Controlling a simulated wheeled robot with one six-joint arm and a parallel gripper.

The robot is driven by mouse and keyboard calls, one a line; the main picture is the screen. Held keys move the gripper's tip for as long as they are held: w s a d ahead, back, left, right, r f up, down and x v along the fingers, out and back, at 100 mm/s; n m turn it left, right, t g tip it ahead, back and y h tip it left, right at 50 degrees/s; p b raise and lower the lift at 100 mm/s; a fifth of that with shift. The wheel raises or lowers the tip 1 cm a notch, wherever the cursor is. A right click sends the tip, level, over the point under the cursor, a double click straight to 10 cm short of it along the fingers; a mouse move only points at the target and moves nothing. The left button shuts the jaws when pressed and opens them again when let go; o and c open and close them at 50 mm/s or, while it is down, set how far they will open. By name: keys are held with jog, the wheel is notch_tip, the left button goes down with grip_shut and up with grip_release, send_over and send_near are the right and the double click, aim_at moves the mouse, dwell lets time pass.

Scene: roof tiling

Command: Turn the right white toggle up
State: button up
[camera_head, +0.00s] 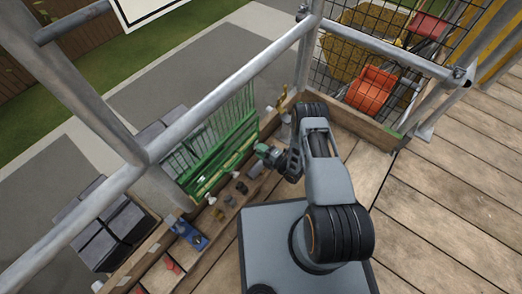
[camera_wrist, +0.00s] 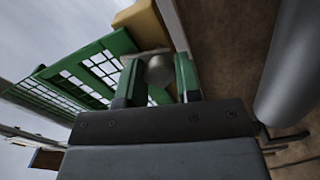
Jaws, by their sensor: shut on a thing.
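My gripper (camera_head: 264,152) is at the right end of the green grid panel (camera_head: 212,155) in the head view. In the wrist view, its two green fingers (camera_wrist: 156,82) are shut on the rounded, pale end of the right white toggle (camera_wrist: 159,70). A thin pale lever runs left from that end, in front of a yellow block (camera_wrist: 146,24). In the head view my gripper hides this toggle, so its up or down position cannot be told. Another white toggle (camera_head: 211,200) shows at the panel's lower left.
A wooden tray with small dark parts (camera_head: 230,201) and a blue tool (camera_head: 188,233) lies below the panel. Metal scaffold rails cross above. An orange bucket (camera_head: 371,90) stands behind wire mesh at upper right. The plank deck at right is clear.

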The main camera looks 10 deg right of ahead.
jog(key=shift+d+n, duration=0.1)
jog(key=shift+n, duration=1.3)
jog(key=o, duration=0.9)
